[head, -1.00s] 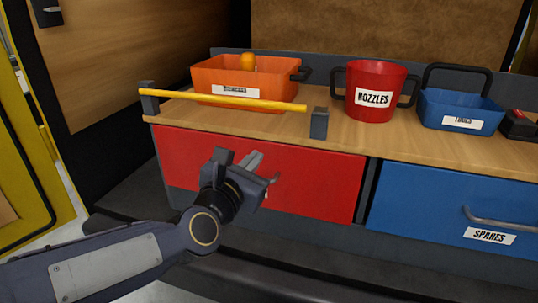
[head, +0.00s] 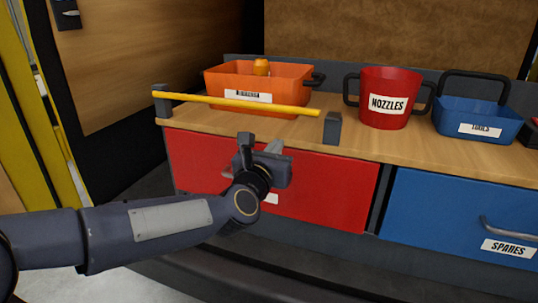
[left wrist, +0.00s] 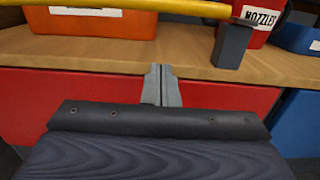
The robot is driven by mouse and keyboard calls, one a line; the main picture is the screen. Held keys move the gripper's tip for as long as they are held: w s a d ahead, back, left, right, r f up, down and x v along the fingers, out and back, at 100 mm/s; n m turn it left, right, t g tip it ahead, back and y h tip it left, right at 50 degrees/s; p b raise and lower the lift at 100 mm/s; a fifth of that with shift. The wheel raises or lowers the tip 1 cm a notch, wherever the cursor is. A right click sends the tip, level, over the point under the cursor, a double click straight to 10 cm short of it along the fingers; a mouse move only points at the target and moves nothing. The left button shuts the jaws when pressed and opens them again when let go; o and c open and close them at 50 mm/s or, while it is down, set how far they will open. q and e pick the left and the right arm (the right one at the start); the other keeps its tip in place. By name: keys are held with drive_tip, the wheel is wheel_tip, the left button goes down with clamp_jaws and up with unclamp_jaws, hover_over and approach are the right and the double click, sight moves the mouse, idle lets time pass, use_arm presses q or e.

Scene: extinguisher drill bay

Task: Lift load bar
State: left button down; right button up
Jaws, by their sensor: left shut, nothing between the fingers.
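The yellow load bar (head: 236,104) lies across two dark grey posts at the front of the wooden bench, in front of the orange bin. Its left post (head: 161,101) and right post (head: 332,128) stand near the bench edge. In the left wrist view the bar (left wrist: 150,7) crosses the top, with the right post (left wrist: 232,45) to the right. My left gripper (head: 277,150) is in front of the red drawer, below the bar and apart from it. In the left wrist view its fingers (left wrist: 161,85) are together, with nothing between them. My right gripper is not in view.
On the bench (head: 370,145) stand an orange bin (head: 285,95), a red NOZZLES bucket (head: 388,90) and a blue TOOLS bin (head: 475,120). Below are a red drawer (head: 330,195) and a blue SPARES drawer (head: 440,210) with a protruding handle.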

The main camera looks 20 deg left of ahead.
use_arm(q)
drive_tip(key=shift+w+r+p, duration=1)
drive_tip(key=shift+w+r, duration=1)
drive_tip(key=shift+r, duration=0.05)
